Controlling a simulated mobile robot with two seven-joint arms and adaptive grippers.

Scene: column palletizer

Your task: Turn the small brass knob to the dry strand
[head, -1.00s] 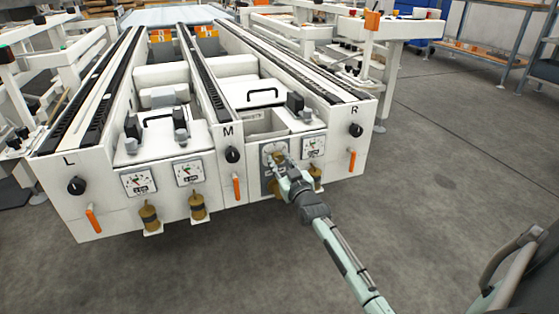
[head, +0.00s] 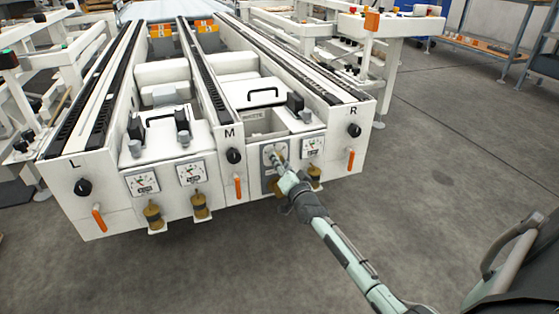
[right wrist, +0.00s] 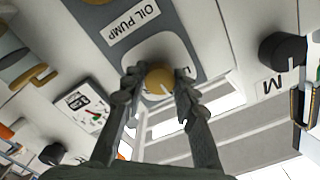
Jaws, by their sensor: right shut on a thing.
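The small brass knob (right wrist: 158,78) sits on a grey panel plate (right wrist: 205,30) in the right wrist view, with a pale pointer line on its face. My right gripper (right wrist: 157,90) is shut on it, one finger on each side. A label on the plate reads OIL PUMP (right wrist: 133,24); another label beside the knob (right wrist: 187,73) is mostly hidden by a finger. In the head view my right gripper (head: 279,164) reaches the panel right of the letter M and covers the knob. Which strand the pointer faces cannot be read. My left gripper is not in view.
The white machine front carries black knobs such as the one by M (head: 233,156), orange levers (head: 238,187), dial gauges (head: 191,172) and brass-coloured cups (head: 200,206) below. Black rails (head: 202,85) run back. The grey floor (head: 440,170) at right is open.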

